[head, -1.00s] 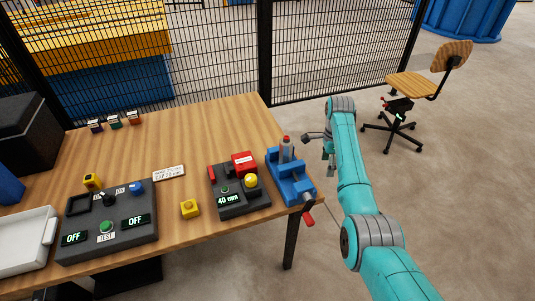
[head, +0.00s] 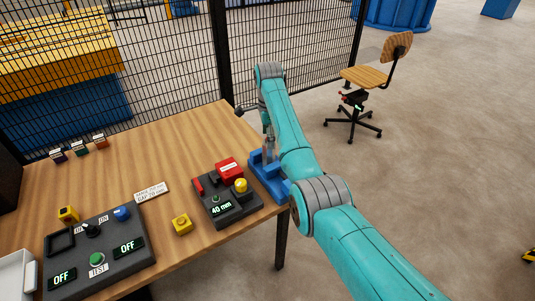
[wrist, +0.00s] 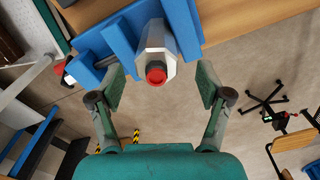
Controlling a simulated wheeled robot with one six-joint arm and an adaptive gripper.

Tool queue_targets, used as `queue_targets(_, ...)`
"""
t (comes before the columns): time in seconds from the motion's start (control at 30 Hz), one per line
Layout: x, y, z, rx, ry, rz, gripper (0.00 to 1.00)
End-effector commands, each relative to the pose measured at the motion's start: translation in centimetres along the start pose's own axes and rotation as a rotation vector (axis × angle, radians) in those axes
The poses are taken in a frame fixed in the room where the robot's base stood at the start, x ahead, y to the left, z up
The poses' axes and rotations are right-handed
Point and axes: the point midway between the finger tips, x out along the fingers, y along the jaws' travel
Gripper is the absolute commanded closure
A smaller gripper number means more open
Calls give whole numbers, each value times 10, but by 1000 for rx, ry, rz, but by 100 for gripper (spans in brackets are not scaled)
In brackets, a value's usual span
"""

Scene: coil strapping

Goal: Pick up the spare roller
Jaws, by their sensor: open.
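A grey faceted piece with a red round end (wrist: 157,45), which I take to be the spare roller, stands between the jaws of a blue vise (wrist: 118,42). In the wrist view it lies ahead of and between the fingertips of my open gripper (wrist: 163,86). The fingers are apart on either side and nothing is held. In the head view my gripper (head: 268,146) hangs over the vise (head: 266,184) at the table's right edge. My arm covers part of the vise there, and the roller cannot be made out clearly.
A dark control box with a red block (head: 229,169) and a 40 mm display stands left of the vise. A yellow block (head: 182,223) and an OFF/TEST panel (head: 97,258) are further left. A wire fence (head: 300,60) stands behind; a chair (head: 375,76) stands right on open floor.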

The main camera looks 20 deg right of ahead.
Motion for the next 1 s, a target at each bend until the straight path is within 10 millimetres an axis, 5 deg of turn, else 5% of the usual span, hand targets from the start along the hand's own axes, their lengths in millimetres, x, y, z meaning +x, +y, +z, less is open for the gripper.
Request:
queue_targets(0.4, 48, 4, 2, 0, 0, 1, 23)
queue_targets(0.67, 50, 4, 2, 0, 0, 0, 25)
queue_targets(0.93, 50, 4, 2, 0, 0, 0, 93)
queue_targets(1.0, 50, 4, 2, 0, 0, 0, 100)
